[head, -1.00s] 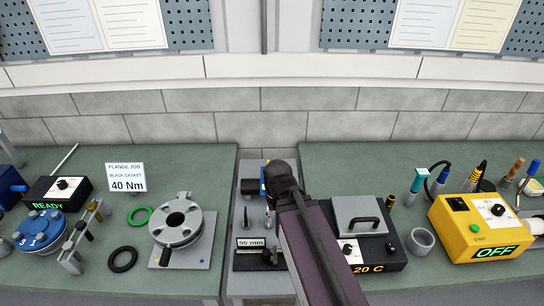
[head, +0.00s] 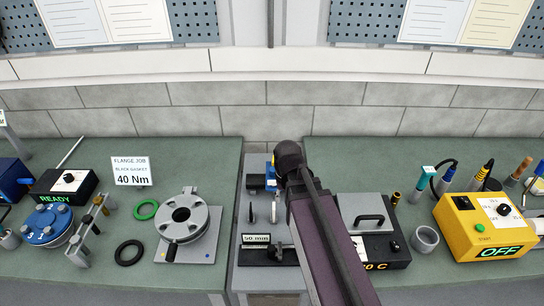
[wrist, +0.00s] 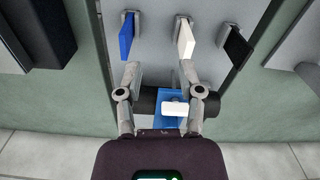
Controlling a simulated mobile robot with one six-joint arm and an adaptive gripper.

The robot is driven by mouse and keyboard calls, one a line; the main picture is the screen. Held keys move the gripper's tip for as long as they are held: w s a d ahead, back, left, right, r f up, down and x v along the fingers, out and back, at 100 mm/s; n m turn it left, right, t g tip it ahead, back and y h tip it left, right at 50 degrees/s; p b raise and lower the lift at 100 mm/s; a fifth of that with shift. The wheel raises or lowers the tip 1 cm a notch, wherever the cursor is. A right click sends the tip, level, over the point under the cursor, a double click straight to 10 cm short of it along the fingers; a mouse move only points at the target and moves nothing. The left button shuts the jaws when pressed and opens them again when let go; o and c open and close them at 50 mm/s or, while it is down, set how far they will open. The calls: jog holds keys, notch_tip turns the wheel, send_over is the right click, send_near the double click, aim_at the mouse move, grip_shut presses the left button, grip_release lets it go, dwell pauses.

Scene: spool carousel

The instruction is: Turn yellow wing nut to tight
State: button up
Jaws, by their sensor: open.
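I cannot make out a yellow wing nut in either current view. My gripper (wrist: 160,85) is open in the wrist view, its two fingers apart. A black cylinder with a blue bracket (wrist: 165,122) and a small white block (wrist: 174,108) shows between the fingers, lower down; I cannot tell whether a finger touches it. Beyond the fingertips stand a blue plate (wrist: 126,36), a white plate (wrist: 186,38) and a black plate (wrist: 236,45) on metal mounts. In the head view my arm hides part of the narrow middle bench, and the fingers are not clear.
A flange fixture (head: 188,222) stands left of the middle bench. A "50 mm" block (head: 256,240) sits at its front. To the right are a grey-lidded box (head: 366,212), a grey ring (head: 425,240) and a yellow "OFF" box (head: 480,228). A brick wall closes the back.

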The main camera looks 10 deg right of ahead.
jog(key=w+r+m+p, duration=0.1)
jog(key=w+r+p, duration=0.4)
jog(key=w, duration=0.6)
jog(key=w+r+m+p, duration=0.2)
jog(key=w+r+p, duration=0.3)
jog(key=w, duration=0.6)
jog(key=shift+d+r, duration=0.35)
jog(key=shift+r, duration=0.1)
jog(key=shift+f, duration=0.25)
notch_tip(320, 180, down, 13)
jog(key=b, duration=1.3)
jog(key=shift+f+b, duration=0.15)
jog(key=shift+b, duration=0.25)
grip_shut()
